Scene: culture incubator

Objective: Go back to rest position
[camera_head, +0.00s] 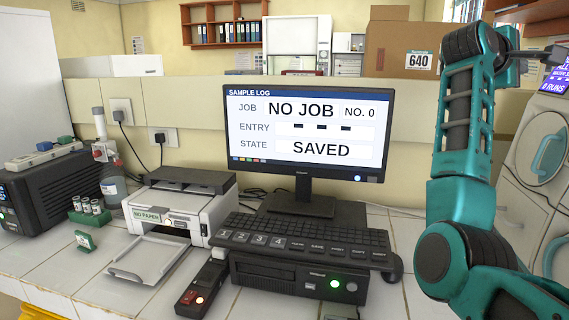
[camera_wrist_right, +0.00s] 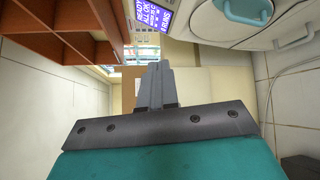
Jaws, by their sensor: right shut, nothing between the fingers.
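My right arm is teal and dark grey and rises along the right side of the head view. It is bent, with its wrist high up. My right gripper (camera_head: 548,54) is raised at the upper right edge, beside the cardboard box marked 640. In the right wrist view its grey fingers (camera_wrist_right: 157,70) are together, with nothing between them. My left arm and left gripper are not in view.
A monitor (camera_head: 306,130) reads NO JOB and SAVED. Below are a keyboard (camera_head: 300,238), a printer (camera_head: 180,208) marked NO PAPER, and a small vial rack (camera_head: 90,219). The cardboard box (camera_head: 397,50) and incubator (camera_head: 540,145) are near my right arm.

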